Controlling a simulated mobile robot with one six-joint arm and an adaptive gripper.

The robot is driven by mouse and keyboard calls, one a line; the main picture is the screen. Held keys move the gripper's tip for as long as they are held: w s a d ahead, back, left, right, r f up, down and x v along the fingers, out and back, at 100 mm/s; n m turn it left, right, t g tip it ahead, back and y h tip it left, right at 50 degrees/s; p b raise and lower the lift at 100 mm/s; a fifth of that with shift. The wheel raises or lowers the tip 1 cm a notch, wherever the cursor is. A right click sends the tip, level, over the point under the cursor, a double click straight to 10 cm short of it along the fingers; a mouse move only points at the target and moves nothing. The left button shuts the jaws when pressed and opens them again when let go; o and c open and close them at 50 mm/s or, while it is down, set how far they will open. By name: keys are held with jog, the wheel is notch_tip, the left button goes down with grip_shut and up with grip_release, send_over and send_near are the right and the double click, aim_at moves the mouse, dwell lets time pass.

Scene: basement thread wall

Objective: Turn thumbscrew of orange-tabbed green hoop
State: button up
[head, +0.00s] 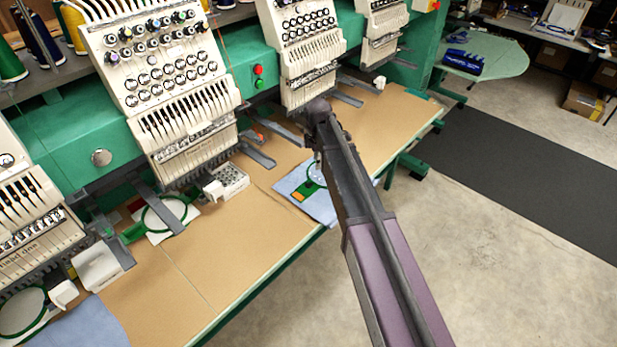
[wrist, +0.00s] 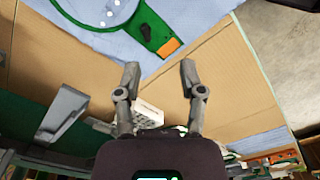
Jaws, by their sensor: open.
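The orange-tabbed green hoop (head: 314,183) lies on light blue cloth (head: 325,209) on the tan table, partly hidden by my arm in the head view. In the wrist view the green hoop (wrist: 118,38) curves across the top. Its orange tab (wrist: 169,47) sits at the end of a green bracket, and a dark part that looks like the thumbscrew (wrist: 146,32) lies beside the tab. My gripper (wrist: 158,72) is open and empty, its two fingertips apart and pointing towards the hoop. The fingertips show no contact with the thumbscrew.
A green embroidery machine with several white heads (head: 160,75) lines the table's back. Another green hoop (head: 164,214) is at the left. A white compartment box (head: 226,182) stands left of the blue cloth. Bare table (head: 235,235) lies in front of the box.

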aim_at(309, 183)
jog(key=w+a+n, duration=0.1)
jog(key=w+a+r+n, duration=0.1)
jog(key=a, duration=0.1)
jog(key=shift+d+f, duration=0.1)
jog(key=shift+f, duration=0.15)
notch_tip(309, 183, down, 13)
jog(key=b, duration=1.3)
jog(key=shift+f, duration=0.2)
dwell(0.5)
grip_shut()
